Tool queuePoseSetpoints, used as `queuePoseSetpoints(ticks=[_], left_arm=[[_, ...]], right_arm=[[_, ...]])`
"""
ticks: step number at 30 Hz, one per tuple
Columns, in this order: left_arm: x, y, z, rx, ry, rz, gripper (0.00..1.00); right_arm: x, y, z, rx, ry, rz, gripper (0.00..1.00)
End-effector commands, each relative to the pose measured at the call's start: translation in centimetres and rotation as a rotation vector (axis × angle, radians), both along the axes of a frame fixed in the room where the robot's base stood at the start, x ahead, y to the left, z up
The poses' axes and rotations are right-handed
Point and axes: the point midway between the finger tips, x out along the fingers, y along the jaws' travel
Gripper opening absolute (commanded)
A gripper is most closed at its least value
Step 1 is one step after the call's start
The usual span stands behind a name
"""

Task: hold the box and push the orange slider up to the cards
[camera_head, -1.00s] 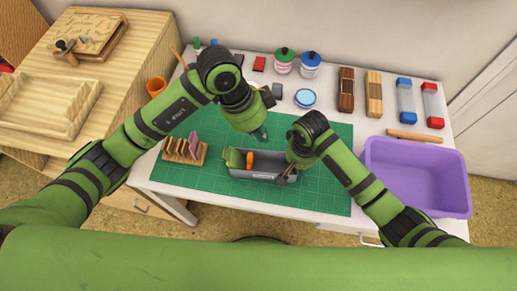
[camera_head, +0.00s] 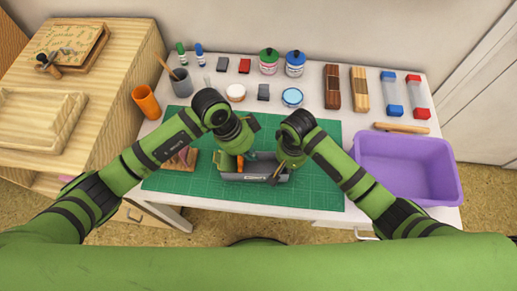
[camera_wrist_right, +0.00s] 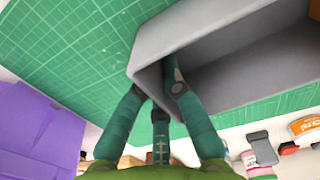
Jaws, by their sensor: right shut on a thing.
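The long grey open box (camera_head: 285,178) lies on the green cutting mat (camera_head: 325,180). Green cards (camera_head: 223,160) stand at its left end, with the orange slider (camera_head: 240,163) just to their right. My right gripper (camera_head: 279,168) is shut on the box's right end wall. My left gripper (camera_head: 241,154) is over the box's left part, close to the slider. Its fingertips are mostly hidden by its own hand, so contact is unclear.
A wooden card rack (camera_head: 180,160) stands left of the box, partly behind my left arm. A purple bin (camera_head: 410,170) is at the right. Jars, inkpads, stamps and an orange cup (camera_head: 147,102) line the back and left. The mat's front strip is clear.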

Motion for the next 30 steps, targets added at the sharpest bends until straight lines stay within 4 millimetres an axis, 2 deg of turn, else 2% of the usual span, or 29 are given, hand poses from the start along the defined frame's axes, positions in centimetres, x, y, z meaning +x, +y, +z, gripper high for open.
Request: queuePoseSetpoints(ticks=[13, 21, 30], left_arm=[[0.0, 0.6, 0.0, -0.001, 0.001, 0.000, 0.00], [0.1, 3.9, 0.0, 0.002, 0.002, 0.002, 0.00], [0.1, 4.0, 0.0, 0.000, 0.001, 0.000, 0.00]], right_arm=[[0.0, 0.0, 0.0, 0.001, 0.000, 0.000, 0.00], [0.0, 0.0, 0.0, 0.000, 0.000, 0.000, 0.00], [0.0, 0.0, 0.0, -0.001, 0.000, 0.000, 0.00]])
